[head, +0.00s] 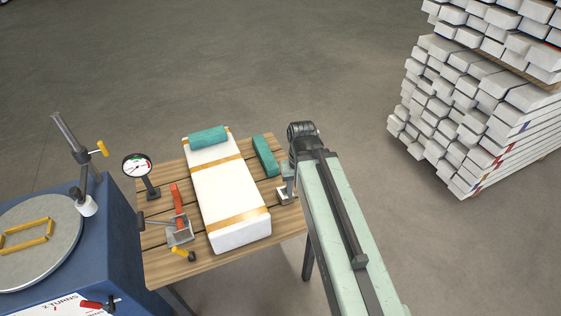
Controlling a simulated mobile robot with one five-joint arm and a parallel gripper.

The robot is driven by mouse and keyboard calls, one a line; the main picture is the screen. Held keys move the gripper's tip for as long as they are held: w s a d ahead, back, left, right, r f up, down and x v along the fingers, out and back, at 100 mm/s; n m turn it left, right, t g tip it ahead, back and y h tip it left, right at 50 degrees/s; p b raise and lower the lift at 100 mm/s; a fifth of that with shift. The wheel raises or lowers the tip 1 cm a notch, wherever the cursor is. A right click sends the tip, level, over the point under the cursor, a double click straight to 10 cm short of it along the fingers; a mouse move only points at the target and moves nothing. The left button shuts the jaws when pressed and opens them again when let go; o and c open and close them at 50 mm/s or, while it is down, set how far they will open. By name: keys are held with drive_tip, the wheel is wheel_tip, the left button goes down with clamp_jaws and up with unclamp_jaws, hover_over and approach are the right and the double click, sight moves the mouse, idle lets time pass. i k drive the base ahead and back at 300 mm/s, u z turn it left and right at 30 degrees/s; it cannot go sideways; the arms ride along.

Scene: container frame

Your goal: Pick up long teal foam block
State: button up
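One teal block (207,138) lies crosswise on the far end of a white wrapped package (222,190). The other teal block (265,156) lies on the wooden table (165,262), right of the package and close to my arm. I cannot tell for sure which is the longer one. My gripper (284,194) points down over the table's right side, nearer than the second teal block and apart from it in the picture. My arm partly hides it, and its opening is too small to judge.
A red-handled clamp (179,218), a yellow-handled tool (183,254) and a dial gauge (138,168) stand left of the package. A blue machine with a round grey plate (35,260) is at the left. Stacked white beams (480,110) stand at the right. The floor behind is clear.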

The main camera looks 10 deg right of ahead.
sight(269, 164)
drive_tip(key=u, duration=0.15)
drive_tip(key=i, duration=0.9)
drive_tip(key=z, duration=0.05)
